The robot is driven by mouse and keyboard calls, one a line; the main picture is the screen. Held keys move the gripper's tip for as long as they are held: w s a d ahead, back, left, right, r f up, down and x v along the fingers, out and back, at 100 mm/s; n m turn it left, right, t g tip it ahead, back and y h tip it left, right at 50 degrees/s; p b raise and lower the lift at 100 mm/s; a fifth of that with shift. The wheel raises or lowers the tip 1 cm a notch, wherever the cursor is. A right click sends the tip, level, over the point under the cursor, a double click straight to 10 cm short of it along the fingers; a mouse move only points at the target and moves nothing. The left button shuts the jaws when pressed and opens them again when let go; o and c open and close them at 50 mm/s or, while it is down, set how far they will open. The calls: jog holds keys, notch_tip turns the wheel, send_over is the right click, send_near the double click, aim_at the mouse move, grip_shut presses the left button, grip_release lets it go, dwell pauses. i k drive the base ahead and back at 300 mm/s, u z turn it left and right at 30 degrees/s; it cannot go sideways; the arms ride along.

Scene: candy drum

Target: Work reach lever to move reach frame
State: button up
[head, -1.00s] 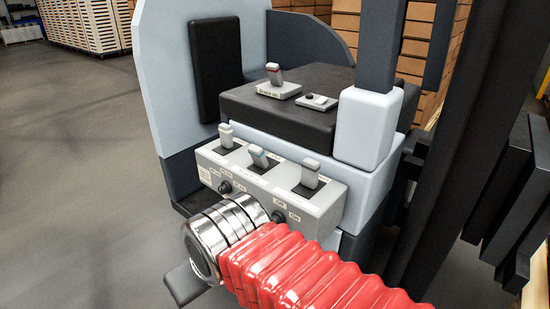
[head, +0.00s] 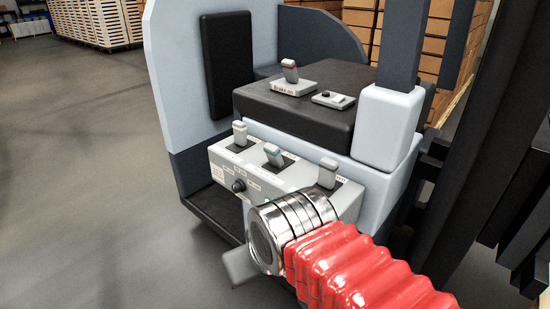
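A light grey control panel (head: 285,189) on the truck carries three levers in a row: a left lever (head: 240,133), a middle lever with a teal mark (head: 273,154) and a right lever (head: 327,172). Their labels are too small to read, so I cannot tell which is the reach lever. My arm, with a red ribbed sleeve and a shiny metal wrist, comes in from the lower right. My gripper (head: 241,266) shows only as a grey piece beyond the wrist, in front of and below the panel. The reach frame is not clearly identifiable.
Dark mast posts (head: 455,170) stand at the right. Stacked boxes (head: 420,45) are behind. The grey floor (head: 90,190) at left is clear.

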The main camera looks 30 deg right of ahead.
aim_at(273, 152)
jog(key=u, duration=0.05)
jog(key=i, duration=1)
jog(key=z, duration=0.05)
